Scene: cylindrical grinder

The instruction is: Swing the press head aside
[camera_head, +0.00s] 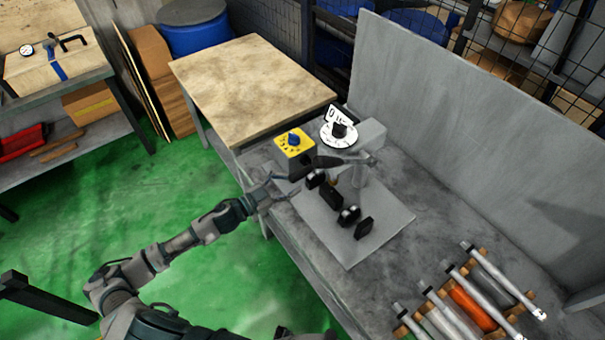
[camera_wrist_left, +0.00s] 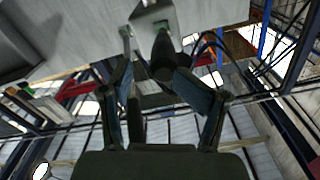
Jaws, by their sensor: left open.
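The press head (camera_head: 372,157) is a grey arm on a short post above a grey base plate (camera_head: 385,222) on the workbench. A black handle (camera_head: 324,161) sticks out from it to the left. My left gripper (camera_head: 290,184) is open beside the handle. In the left wrist view the black handle (camera_wrist_left: 163,54) points toward my gripper (camera_wrist_left: 153,76), between or just in front of its two fingers. Contact cannot be told. A grey block of the fixture (camera_wrist_left: 152,16) shows above it. My right gripper is not in view.
A yellow box with a blue knob (camera_head: 294,145) and a white dial (camera_head: 339,132) stand behind the handle. Several black clamp-like parts (camera_head: 348,215) stand on the plate. A rack of rollers (camera_head: 470,305) lies at the lower right. A wooden-topped table (camera_head: 250,85) adjoins the bench.

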